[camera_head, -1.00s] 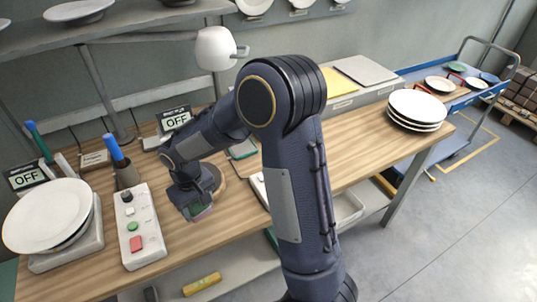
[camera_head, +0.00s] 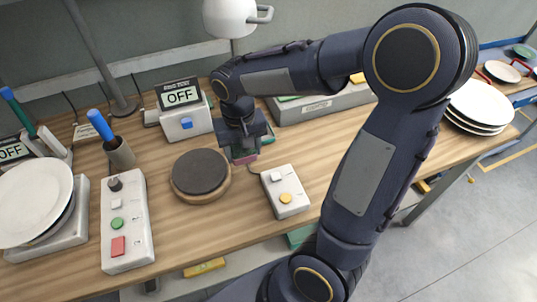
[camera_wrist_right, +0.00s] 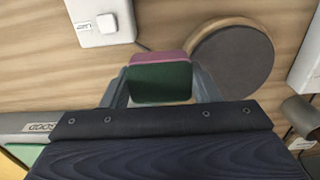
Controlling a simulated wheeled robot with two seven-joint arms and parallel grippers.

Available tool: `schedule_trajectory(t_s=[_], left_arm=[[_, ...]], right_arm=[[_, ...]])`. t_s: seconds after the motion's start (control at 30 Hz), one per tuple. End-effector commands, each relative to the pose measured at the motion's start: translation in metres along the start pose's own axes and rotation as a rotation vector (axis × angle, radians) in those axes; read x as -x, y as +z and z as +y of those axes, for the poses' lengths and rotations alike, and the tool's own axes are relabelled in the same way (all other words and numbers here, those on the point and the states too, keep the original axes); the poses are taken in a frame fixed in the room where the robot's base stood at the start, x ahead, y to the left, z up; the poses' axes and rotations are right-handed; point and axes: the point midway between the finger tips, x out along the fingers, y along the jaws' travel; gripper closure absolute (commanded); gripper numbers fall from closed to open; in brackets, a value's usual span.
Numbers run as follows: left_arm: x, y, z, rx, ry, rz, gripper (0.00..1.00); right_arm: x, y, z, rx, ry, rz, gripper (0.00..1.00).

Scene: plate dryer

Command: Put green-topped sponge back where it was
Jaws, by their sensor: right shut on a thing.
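My right gripper (camera_head: 243,152) is shut on the green-topped sponge, which has a dark green face and a pink side. In the right wrist view the sponge (camera_wrist_right: 160,82) sits between the two fingers of the gripper (camera_wrist_right: 160,88), green face toward the camera. In the head view only a sliver of the sponge (camera_head: 245,159) shows below the fingers. It is behind and right of the round dark disc (camera_head: 200,170) on the wooden table. I cannot tell whether it touches the table. My left gripper is not in view.
A white box with a yellow button (camera_head: 286,191) stands front right of the gripper. An OFF display box (camera_head: 185,118) stands to its left and a grey labelled bin (camera_head: 320,104) to its right. A plate stack (camera_head: 478,106) is at far right. Bare wood lies around the disc.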

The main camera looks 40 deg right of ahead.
Motion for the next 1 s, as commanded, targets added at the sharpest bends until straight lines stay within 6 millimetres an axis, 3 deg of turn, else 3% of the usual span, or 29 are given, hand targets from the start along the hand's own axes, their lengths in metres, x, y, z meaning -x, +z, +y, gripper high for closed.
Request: schedule_trajectory(t_s=[0.2,0.4,0.7,0.83,1.0], left_arm=[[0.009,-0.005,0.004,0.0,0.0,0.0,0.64],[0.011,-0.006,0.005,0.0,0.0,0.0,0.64],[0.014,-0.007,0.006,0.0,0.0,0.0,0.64],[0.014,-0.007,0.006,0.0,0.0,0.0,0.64],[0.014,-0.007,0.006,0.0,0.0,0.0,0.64]], right_arm=[[-0.027,-0.025,0.047,-0.006,0.003,-0.008,0.67],[-0.06,-0.038,0.07,-0.002,0.001,-0.005,0.67],[-0.086,-0.046,0.084,0.001,0.001,-0.006,0.67],[-0.104,-0.046,0.083,0.002,0.0,-0.003,0.67],[-0.111,-0.046,0.083,0.002,-0.001,0.001,0.67]])
